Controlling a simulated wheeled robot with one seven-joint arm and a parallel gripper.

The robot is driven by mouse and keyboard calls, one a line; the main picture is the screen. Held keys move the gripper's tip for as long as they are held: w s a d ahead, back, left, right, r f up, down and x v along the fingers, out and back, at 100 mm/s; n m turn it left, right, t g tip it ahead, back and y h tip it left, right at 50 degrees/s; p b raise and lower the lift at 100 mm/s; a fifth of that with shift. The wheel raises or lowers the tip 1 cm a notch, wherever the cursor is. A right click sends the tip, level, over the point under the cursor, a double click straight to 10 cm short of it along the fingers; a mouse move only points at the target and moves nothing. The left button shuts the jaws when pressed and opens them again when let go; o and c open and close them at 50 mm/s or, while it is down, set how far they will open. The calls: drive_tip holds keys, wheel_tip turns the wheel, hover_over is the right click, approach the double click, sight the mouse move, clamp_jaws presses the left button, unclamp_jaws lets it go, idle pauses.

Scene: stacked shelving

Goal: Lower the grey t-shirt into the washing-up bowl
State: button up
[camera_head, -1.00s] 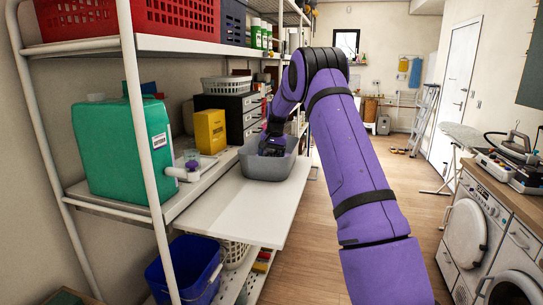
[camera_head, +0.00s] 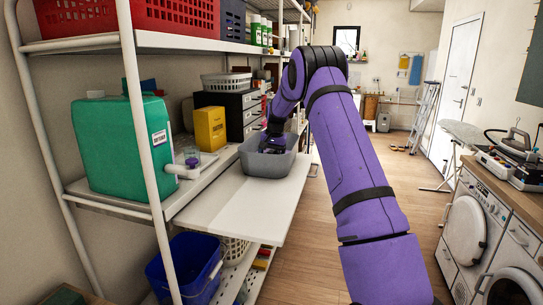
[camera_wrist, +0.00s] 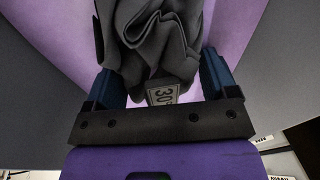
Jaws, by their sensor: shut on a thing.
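The washing-up bowl (camera_head: 266,165) is a grey tub standing at the far end of the white pull-out board. My gripper (camera_head: 272,148) reaches down into the bowl's opening from above, and the near wall hides what lies below it. In the wrist view my gripper (camera_wrist: 158,70) has its blue fingers on both sides of the bunched dark grey t-shirt (camera_wrist: 155,40), shut on it. A small label reading 30 shows on the cloth. I cannot tell whether the cloth touches the bowl's bottom.
A green canister (camera_head: 122,145) with a tap and a yellow box (camera_head: 210,129) stand on the shelf left of the board. A shelf post (camera_head: 140,130) rises at the near left. The board (camera_head: 240,208) is bare in front of the bowl. Washing machines (camera_head: 470,235) stand at right.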

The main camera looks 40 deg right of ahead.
sight(274, 151)
drive_tip(key=shift+f, duration=0.2)
drive_tip(key=o, duration=0.9)
drive_tip(key=shift+c, duration=0.2)
drive_tip(key=r, duration=0.3)
drive_tip(key=s+r, duration=0.1)
drive_tip(key=r, duration=0.3)
drive_tip(key=s+r, duration=0.1)
drive_tip(key=r, duration=0.3)
drive_tip(key=s+a+r+n+t, duration=0.1)
drive_tip(key=s+a+r+n, duration=0.1)
drive_tip(key=s+a+r, duration=0.7)
drive_tip(key=s+a+r+n+t, duration=0.1)
drive_tip(key=s+a+r+n, duration=0.3)
drive_tip(key=s+a, duration=0.8)
drive_tip(key=s+a+f+n, duration=0.1)
drive_tip(key=s+a+f, duration=0.1)
drive_tip(key=s, duration=0.6)
drive_tip(key=s+a+f+n, duration=0.1)
drive_tip(key=s+a, duration=0.3)
drive_tip(key=s, duration=0.5)
drive_tip(key=s+a+f+n+t, duration=0.1)
drive_tip(key=s+a+f, duration=0.1)
drive_tip(key=s, duration=0.7)
drive_tip(key=shift+s+a+f+n, duration=0.25)
drive_tip(key=shift+a+f+n, duration=0.05)
drive_tip(key=shift+a+f, duration=0.1)
